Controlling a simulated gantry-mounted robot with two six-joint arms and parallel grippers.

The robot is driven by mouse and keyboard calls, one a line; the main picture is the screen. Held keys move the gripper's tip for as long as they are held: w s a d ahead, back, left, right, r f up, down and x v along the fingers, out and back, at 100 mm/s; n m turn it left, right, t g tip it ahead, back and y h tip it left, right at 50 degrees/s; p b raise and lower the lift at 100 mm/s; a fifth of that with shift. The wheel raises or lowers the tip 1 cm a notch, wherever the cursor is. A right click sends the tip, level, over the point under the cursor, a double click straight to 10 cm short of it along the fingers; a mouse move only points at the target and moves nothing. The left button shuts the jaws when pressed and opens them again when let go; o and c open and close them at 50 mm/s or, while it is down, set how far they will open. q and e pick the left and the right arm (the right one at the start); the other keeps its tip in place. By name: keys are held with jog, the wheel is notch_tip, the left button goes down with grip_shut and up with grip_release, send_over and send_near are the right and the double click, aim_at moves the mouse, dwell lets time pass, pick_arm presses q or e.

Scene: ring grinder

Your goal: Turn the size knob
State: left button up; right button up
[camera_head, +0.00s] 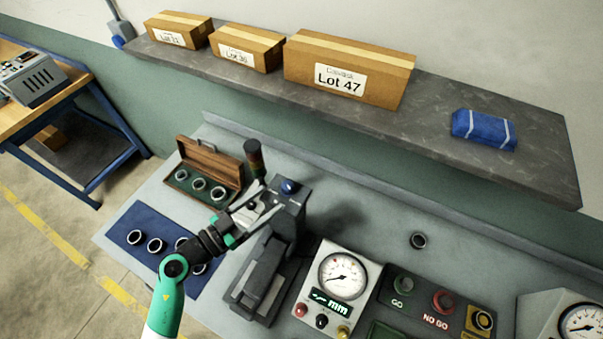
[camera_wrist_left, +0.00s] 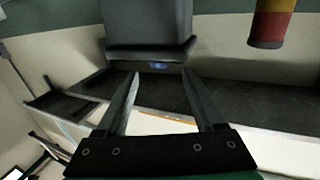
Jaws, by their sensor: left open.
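The grey grinder (camera_head: 265,270) stands on the bench at centre, with a blue knob (camera_head: 290,187) on top of its head. I cannot tell from any label that this is the size knob. My left gripper (camera_head: 268,197) is open beside the left side of the grinder head, its fingers pointing toward it. In the left wrist view, the open fingers (camera_wrist_left: 160,73) point at a grey block (camera_wrist_left: 148,25), with a small blue patch (camera_wrist_left: 158,65) at its lower edge. Nothing is between the fingers. My right gripper is not in view.
A signal light (camera_head: 254,158) stands close behind the gripper. A wooden ring case (camera_head: 208,150) and a blue mat (camera_head: 135,217) with rings lie left. A dial gauge (camera_head: 342,278) and a GO/NO GO tray (camera_head: 435,280) stand right. A loose ring (camera_head: 418,240) lies on open bench.

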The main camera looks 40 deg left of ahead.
aim_at(297, 184)
pick_arm(q)
jog(key=w, duration=0.7)
jog(key=w+d+b, duration=0.1)
jog(key=w, duration=0.2)
jog(key=shift+w+d+r, duration=0.1)
jog(key=shift+w, duration=0.05)
jog(key=shift+c, duration=0.2)
grip_shut()
